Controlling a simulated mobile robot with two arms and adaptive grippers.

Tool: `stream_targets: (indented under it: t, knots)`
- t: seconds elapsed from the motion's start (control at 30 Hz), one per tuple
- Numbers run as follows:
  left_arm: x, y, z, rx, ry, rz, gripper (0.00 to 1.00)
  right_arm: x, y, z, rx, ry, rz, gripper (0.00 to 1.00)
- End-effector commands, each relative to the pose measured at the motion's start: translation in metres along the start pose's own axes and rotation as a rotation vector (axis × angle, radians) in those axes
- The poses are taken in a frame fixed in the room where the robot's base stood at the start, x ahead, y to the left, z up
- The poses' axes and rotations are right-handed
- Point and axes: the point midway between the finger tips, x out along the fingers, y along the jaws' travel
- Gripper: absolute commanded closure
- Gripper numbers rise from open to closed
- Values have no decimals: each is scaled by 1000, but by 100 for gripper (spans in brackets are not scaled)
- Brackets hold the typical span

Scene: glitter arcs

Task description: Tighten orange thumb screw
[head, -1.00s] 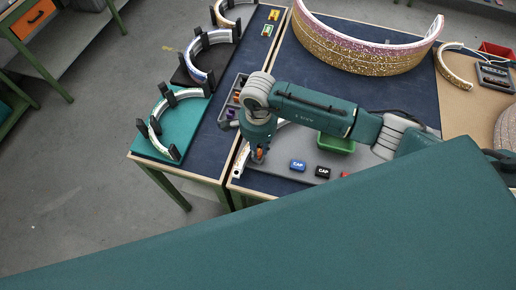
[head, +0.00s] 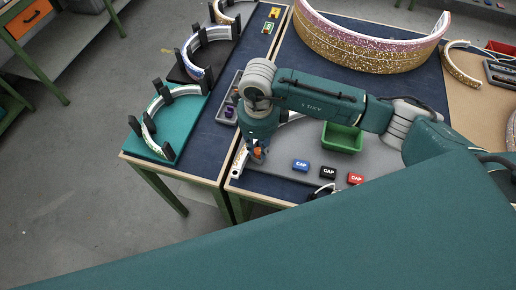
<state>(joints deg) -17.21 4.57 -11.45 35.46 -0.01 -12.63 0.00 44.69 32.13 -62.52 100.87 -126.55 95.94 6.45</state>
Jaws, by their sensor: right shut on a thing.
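The orange thumb screw (head: 258,151) is a small orange spot low at the tip of my right gripper, near the front left corner of the grey mat. My right gripper (head: 257,156) points down from the teal arm and is shut on the orange thumb screw. A white arc piece with a pale end (head: 241,158) lies beside the gripper at the table edge; the gripper and arm hide much of it. Whether the screw sits in the arc cannot be told at this size. My left gripper is not in view.
Blue (head: 301,165), black (head: 328,172) and red (head: 355,179) caps lie right of the gripper. A green bin (head: 342,137) stands behind them. A parts tray (head: 228,110) is left of the arm. A large glitter arc (head: 365,48) stands at the back. My teal body covers the foreground.

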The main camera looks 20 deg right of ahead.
Motion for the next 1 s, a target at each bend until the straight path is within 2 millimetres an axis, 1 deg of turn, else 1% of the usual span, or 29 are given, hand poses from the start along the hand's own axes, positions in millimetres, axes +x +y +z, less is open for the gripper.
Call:
stream_targets:
  t: [0.03, 0.4, 1.0]
  knots:
    - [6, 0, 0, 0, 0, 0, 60, -1, -5, 0, 49, -1, -10, 100]
    - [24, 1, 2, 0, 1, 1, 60, -2, -4, 0, 401, -4, -8, 100]
    - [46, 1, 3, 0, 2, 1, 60, -3, -3, 1, 970, -7, -5, 100]
